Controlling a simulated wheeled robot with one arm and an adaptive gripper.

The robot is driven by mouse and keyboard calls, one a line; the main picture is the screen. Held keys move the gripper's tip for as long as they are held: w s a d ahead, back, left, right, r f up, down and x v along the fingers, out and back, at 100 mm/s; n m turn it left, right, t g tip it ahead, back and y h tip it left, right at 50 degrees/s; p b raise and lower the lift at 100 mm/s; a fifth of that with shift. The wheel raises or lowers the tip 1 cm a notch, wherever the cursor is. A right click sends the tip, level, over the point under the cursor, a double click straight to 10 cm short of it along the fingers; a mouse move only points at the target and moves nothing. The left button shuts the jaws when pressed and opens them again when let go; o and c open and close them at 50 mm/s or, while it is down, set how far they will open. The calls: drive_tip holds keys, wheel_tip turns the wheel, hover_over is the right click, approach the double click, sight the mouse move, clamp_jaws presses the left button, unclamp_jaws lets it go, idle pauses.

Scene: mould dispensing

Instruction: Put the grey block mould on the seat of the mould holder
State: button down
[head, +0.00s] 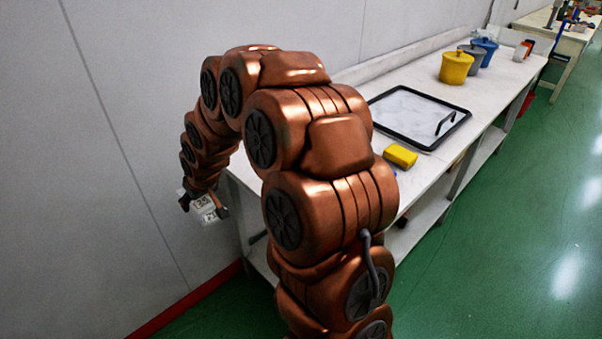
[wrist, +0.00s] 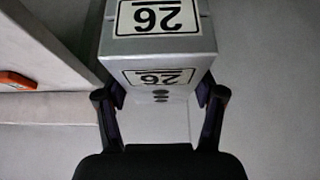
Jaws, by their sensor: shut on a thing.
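The grey block mould (wrist: 178,55) fills the upper middle of the wrist view. It has white labels that read 26 upside down, and a few dark holes below the lower label. My gripper (wrist: 160,95) is shut on it, with one finger on each side. In the head view the mould (head: 207,209) shows small, held in the air beside the left end of the bench, near the wall. My gripper (head: 203,205) there is partly hidden and small. I cannot make out the mould holder or its seat in either view.
A white bench (head: 483,100) runs along the wall. On it are a black-framed panel (head: 378,98), a yellow block (head: 400,156), and yellow (head: 456,68), grey (head: 474,57) and blue (head: 485,48) pots. An orange object (wrist: 16,80) shows at the wrist view's left. Green floor is clear at right.

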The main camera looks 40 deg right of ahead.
drive_tip(key=s+d+r+p, duration=0.1)
drive_tip(key=d+r, duration=0.2)
drive_tip(key=d, duration=0.5)
drive_tip(key=d+r, duration=0.4)
drive_tip(key=d, duration=0.4)
drive_tip(key=s+d+r+p, duration=0.1)
drive_tip(key=s+d, duration=0.3)
drive_tip(key=d, duration=0.3)
drive_tip(key=s+d+r, duration=0.1)
drive_tip(key=s+d, duration=0.3)
drive_tip(key=d, duration=0.4)
wheel_tip(320, 180, down, 9)
drive_tip(key=p, duration=0.3)
drive_tip(key=shift+s+a+r, duration=0.1)
drive_tip(key=shift+s+r, duration=0.05)
drive_tip(key=shift+f, duration=0.35)
drive_tip(key=shift+f, duration=0.15)
drive_tip(key=shift+c, duration=0.7)
unclamp_jaws()
